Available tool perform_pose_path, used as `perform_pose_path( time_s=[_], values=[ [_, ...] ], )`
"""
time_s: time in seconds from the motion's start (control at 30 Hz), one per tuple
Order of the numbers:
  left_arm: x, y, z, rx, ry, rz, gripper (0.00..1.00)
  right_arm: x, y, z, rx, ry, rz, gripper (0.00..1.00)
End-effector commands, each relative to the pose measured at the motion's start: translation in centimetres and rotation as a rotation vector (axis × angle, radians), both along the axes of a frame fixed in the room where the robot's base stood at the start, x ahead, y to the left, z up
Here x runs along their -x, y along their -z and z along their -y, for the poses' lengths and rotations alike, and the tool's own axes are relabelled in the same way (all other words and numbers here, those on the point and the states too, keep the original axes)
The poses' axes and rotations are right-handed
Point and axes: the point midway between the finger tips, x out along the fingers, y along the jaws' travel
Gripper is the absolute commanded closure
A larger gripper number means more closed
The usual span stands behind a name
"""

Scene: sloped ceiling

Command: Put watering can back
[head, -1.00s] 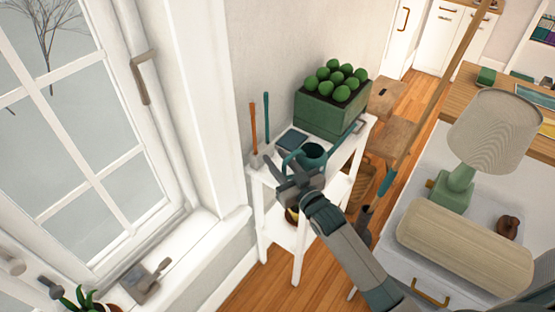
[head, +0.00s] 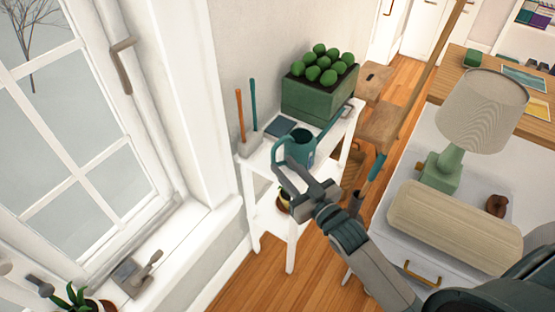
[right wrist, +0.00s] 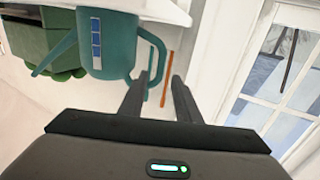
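The teal watering can (head: 302,146) stands upright on the top of a narrow white shelf stand (head: 264,158). Its loop handle faces left and towards me in the head view. My right gripper (head: 286,174) is just in front of the handle, at the stand's near edge. In the right wrist view the can (right wrist: 112,50) appears upside down, with blue squares on its side. There, the right gripper's fingers (right wrist: 160,80) are apart, with nothing clamped between them. The handle lies just beyond the left finger; I cannot tell whether they touch. My left gripper is out of view.
A green planter (head: 316,98) stands behind the can. Tools with orange and teal handles (head: 246,125) stand to its left. A long wooden pole (head: 425,90) rises at right, near the white cabinet with a lamp (head: 484,112). The window sill (head: 185,240) is at left.

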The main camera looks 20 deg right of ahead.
Motion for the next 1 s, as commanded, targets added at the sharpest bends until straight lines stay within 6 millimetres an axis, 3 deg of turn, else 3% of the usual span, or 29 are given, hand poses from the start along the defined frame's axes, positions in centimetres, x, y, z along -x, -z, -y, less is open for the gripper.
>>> perform_pose_path(
  time_s=[0.23, 1.0],
  values=[
    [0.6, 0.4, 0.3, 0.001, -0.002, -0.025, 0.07, 1.7, 0.0, 0.4, 0.000, 0.000, 0.001, 0.70],
    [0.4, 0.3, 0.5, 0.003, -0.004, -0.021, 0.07, 1.8, 0.0, 0.5, 0.000, 0.000, 0.000, 0.70]
  ],
)
